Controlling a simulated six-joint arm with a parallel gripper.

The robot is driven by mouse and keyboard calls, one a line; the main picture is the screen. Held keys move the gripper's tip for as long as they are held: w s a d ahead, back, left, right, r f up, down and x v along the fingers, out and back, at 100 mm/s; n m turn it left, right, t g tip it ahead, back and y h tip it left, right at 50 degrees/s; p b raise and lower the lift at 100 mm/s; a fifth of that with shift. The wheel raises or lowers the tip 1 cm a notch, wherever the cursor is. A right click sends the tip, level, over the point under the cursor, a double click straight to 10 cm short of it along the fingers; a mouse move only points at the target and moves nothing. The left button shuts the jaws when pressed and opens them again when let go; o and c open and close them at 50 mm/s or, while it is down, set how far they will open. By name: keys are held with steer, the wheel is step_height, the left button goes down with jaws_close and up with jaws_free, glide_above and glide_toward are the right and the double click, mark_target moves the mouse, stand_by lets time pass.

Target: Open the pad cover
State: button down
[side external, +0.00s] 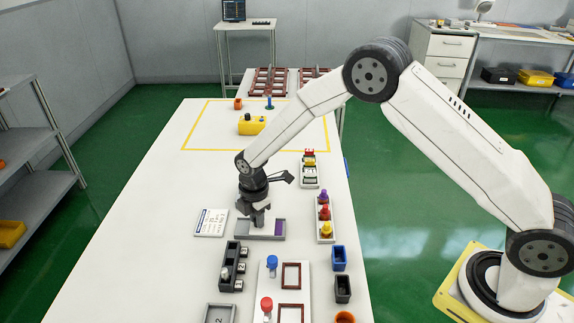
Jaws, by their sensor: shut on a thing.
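A low grey pad box (247,237) lies on the white table below my gripper. A purple pad (279,227) shows in its right part. The left part looks grey and is partly hidden by my gripper; I take this to be the cover, but its edges are too small to tell. My gripper (259,222) points down over the left-middle of the box, its fingers shut on a small part at the cover. The gripped part is mostly hidden by the fingers.
A printed card (211,222) lies left of the box. A tray with purple, red and yellow-knobbed pieces (333,238) stands right. A black rack (229,268) and a board with blue and red knobs (255,290) are nearer. The left table is clear.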

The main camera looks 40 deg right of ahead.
mark_target(246, 227)
steer(key=shift+w+a, duration=1.1)
steer(key=shift+w, duration=0.05)
steer(key=c, duration=0.5)
jaws_free()
steer(key=shift+c, duration=0.2)
steer(key=shift+r, duration=0.15)
step_height(246, 227, up, 8)
steer(key=shift+f, duration=0.2)
steer(key=shift+s+d, duration=0.15)
